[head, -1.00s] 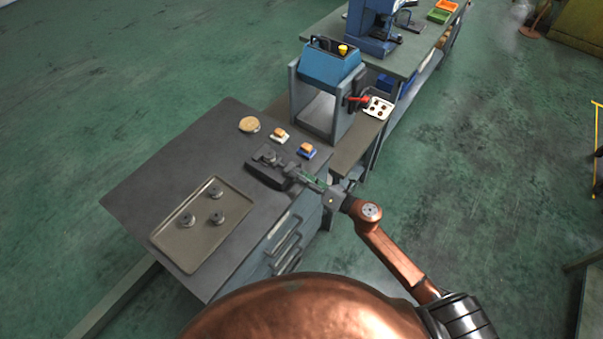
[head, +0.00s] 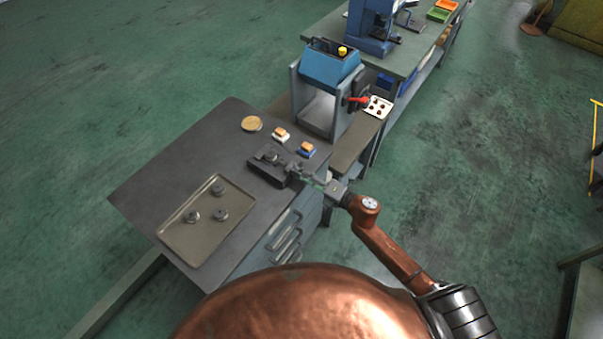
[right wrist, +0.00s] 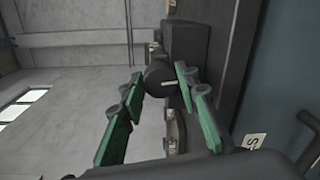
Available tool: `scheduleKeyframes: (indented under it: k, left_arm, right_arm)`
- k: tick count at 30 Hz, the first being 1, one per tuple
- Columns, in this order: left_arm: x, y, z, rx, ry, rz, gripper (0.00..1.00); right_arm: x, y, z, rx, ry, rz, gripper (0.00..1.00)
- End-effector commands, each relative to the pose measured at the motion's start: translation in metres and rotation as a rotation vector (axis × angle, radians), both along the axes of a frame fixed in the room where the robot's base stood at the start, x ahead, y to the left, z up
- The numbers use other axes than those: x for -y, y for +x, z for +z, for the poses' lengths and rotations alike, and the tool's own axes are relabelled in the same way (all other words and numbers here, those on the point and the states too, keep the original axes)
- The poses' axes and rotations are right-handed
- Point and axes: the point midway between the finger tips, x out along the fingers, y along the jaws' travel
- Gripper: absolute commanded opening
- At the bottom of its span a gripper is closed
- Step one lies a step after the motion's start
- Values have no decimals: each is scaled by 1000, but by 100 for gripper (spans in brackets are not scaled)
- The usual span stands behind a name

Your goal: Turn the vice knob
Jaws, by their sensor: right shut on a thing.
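The dark vice (head: 266,169) sits at the right edge of the dark bench top, with a small round grey part on it. My right gripper (head: 300,174) reaches it from the right, at the end facing the bench edge. In the right wrist view the vice body (right wrist: 188,55) is dark and blocky. The round dark vice knob (right wrist: 160,77), with a thin light bar across it, sits between the green fingers of my right gripper (right wrist: 159,73). The fingers are shut on the knob, one on each side. In the head view the gripper mostly hides the knob. My left gripper is not in view.
A tray (head: 180,240) with three grey round parts lies on the bench (head: 150,185). A yellowish disc (head: 252,124) and two small blocks on white (head: 280,135) and blue (head: 306,150) bases stand behind the vice. A blue machine (head: 330,66) stands beyond.

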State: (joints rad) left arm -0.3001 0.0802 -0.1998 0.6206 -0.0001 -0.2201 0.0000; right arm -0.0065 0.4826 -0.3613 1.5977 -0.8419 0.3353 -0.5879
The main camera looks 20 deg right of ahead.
Motion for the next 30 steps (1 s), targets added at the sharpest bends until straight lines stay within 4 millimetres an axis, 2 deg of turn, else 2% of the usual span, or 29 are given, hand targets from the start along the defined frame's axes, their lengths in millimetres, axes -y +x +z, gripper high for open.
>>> scheduleKeyframes:
  k: [11, 12, 19, 30]
  left_arm:
    - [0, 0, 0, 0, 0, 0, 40]
    - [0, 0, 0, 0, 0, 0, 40]
    - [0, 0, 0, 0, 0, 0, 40]
    - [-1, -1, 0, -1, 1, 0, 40]
  right_arm:
    - [1, 0, -1, -3, 1, -3, 5]
    - [1, 0, -1, -3, 1, -3, 32]
    - [1, 0, -1, -2, 1, -1, 47]
    - [5, -5, -1, -3, 1, -2, 47]
